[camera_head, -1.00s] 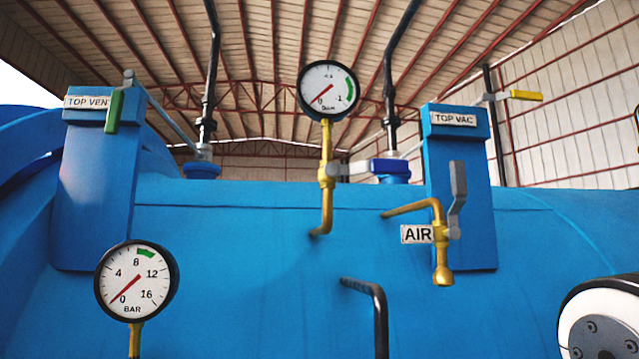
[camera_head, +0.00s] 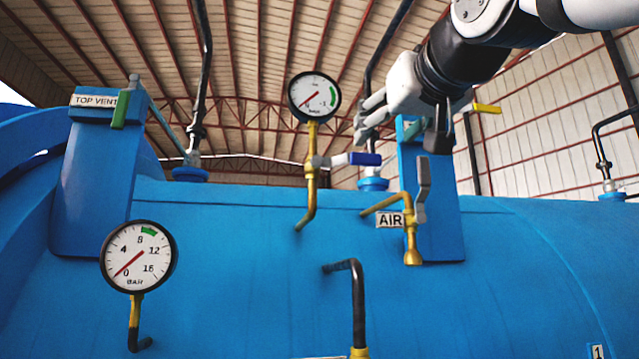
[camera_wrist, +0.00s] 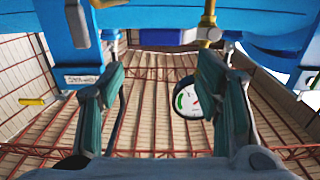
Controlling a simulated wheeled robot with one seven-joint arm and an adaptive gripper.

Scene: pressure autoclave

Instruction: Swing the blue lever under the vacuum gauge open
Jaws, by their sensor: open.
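The blue lever (camera_head: 364,159) sits on the brass valve (camera_head: 311,162) under the vacuum gauge (camera_head: 314,97). It points right, roughly level, across the pipe. My gripper (camera_head: 366,120) is open and empty, above the lever's blue end and right of the gauge, apart from both in the picture. In the wrist view, which is upside down, my gripper's fingers (camera_wrist: 160,80) are spread wide. The gauge (camera_wrist: 187,98) and the brass valve (camera_wrist: 209,33) show near the right finger.
The AIR valve with a grey lever (camera_head: 422,190) stands below right. The TOP VAC post (camera_head: 430,215) is partly hidden behind my arm. A pressure gauge (camera_head: 138,257) and the TOP VENT post (camera_head: 95,190) are at left. A black bent pipe (camera_head: 358,300) rises in front of the blue vessel.

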